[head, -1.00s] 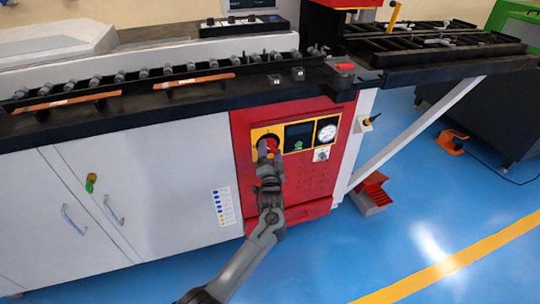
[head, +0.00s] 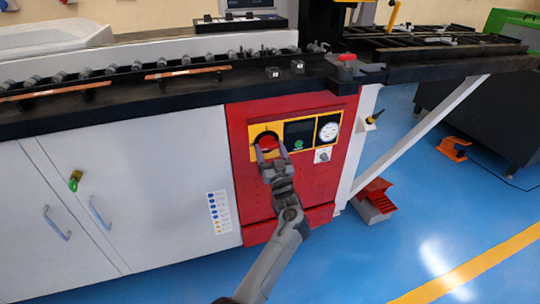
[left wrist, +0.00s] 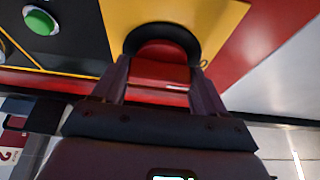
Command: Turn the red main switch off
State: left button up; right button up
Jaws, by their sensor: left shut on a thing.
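The red main switch (head: 267,144) sits on the left part of the yellow panel (head: 255,129) on the red cabinet front. In the left wrist view the switch (left wrist: 160,68) is a red knob against a black round base. My left gripper (head: 272,152) is at the switch, with its fingers on either side of the knob. In the left wrist view the left gripper (left wrist: 162,85) is shut on the red knob. The fingers hide part of the knob's sides. My right gripper is not in view.
A green button (head: 298,144), a dark display (head: 298,131) and a round gauge (head: 328,130) are right of the switch. A small selector (head: 322,155) is below the gauge. The black bench edge (head: 190,95) juts out above. The blue floor (head: 330,265) is clear in front.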

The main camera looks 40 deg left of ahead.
pick_arm(q)
jog(key=shift+r+n, duration=0.1)
jog(key=shift+n, duration=0.4)
jog(key=o, duration=1.1)
jog(key=shift+c, duration=0.2)
jog(key=shift+d+f, duration=0.15)
jog(key=shift+f, duration=0.05)
